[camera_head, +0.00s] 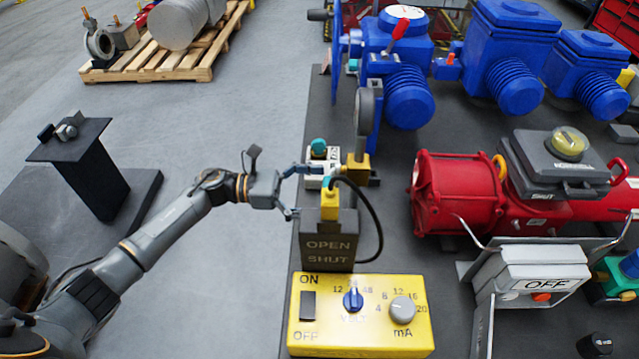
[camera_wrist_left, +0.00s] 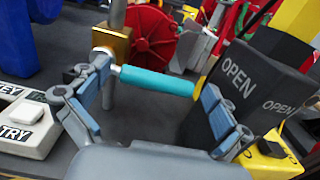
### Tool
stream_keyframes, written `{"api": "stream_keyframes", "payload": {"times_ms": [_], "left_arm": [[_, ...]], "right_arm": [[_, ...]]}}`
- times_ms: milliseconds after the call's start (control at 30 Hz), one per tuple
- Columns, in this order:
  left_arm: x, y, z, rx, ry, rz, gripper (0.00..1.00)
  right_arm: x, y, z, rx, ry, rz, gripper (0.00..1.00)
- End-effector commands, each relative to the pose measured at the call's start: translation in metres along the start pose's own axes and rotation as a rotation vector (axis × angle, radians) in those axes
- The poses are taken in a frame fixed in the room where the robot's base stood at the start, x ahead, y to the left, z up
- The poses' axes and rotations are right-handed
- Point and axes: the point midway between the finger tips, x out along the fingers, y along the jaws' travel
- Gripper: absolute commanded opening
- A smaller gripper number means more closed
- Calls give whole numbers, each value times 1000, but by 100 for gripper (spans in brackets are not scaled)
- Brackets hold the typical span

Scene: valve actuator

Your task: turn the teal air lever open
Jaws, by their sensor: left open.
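The teal air lever (camera_wrist_left: 157,81) lies nearly level across the left wrist view. Its thin metal stem runs left toward a brass valve block (camera_wrist_left: 112,42). My left gripper (camera_wrist_left: 157,84) is open, with the lever showing between its two blue-padded fingers and no clear grip on it. In the head view, my left gripper (camera_head: 298,192) comes in from the left beside the brass block (camera_head: 358,168). A small teal part (camera_head: 327,182), likely the lever, shows just right of the fingers. Whether a finger touches it is unclear. My right gripper is not seen.
A dark OPEN/SHUT block (camera_head: 328,246) with a yellow top and black cable stands close to the gripper. A white box (camera_head: 322,162) with a teal knob is behind. A yellow control box (camera_head: 360,335) is in front.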

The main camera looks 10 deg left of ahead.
Motion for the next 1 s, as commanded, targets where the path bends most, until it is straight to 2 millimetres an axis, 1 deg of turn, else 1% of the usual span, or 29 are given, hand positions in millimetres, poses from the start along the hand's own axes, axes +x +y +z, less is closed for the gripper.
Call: {"api": "stream_keyframes", "payload": {"times_ms": [100, 300, 333, 367, 400, 467, 500, 567, 600, 700, 1000], "left_arm": [[4, 0, 0, -1, 0, 1, 100], [4, 0, -1, -1, 0, 1, 100], [4, 0, -1, -1, 0, 1, 98], [4, 0, -1, -1, 0, 1, 92], [4, 0, -1, -1, 0, 1, 84], [4, 0, 0, -1, 0, 1, 71], [4, 0, 0, -1, 0, 0, 63], [4, -1, 0, -1, -1, -2, 51], [4, -1, 0, -1, -1, -3, 43], [5, -1, 0, -1, -2, -4, 26], [7, -2, 1, -7, -5, -8, 25]], "right_arm": [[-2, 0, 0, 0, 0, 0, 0], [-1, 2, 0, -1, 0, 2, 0], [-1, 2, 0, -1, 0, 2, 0], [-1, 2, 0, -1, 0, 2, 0], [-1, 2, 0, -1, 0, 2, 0], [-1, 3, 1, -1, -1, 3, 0], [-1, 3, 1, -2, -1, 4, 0], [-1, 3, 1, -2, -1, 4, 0], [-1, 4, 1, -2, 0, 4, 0], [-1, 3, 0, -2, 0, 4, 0], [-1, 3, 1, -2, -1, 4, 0]]}}
